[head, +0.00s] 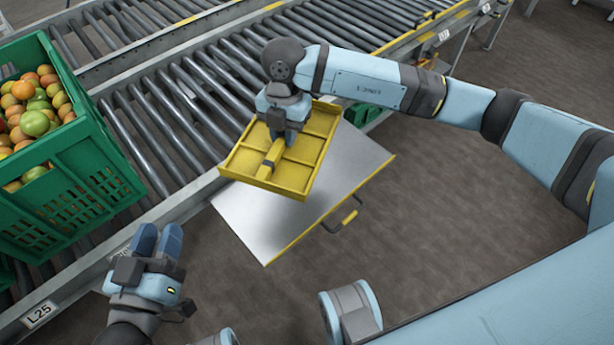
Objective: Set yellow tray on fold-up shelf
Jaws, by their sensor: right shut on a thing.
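The yellow tray (297,177) is a shallow divided tray with a raised bar across its middle. My right gripper (277,146) is shut on that middle bar, from above. The fold-up shelf (345,178) is a flat silver plate with a yellow front edge, swung out beside the conveyor. The tray overlaps the shelf's back left part and the conveyor edge in the head view. I cannot tell whether it touches the shelf.
A handle (345,219) with a yellow grip sits at the shelf's front edge. Another green crate (362,114) shows partly behind the shelf. The shelf's front and right parts are bare.

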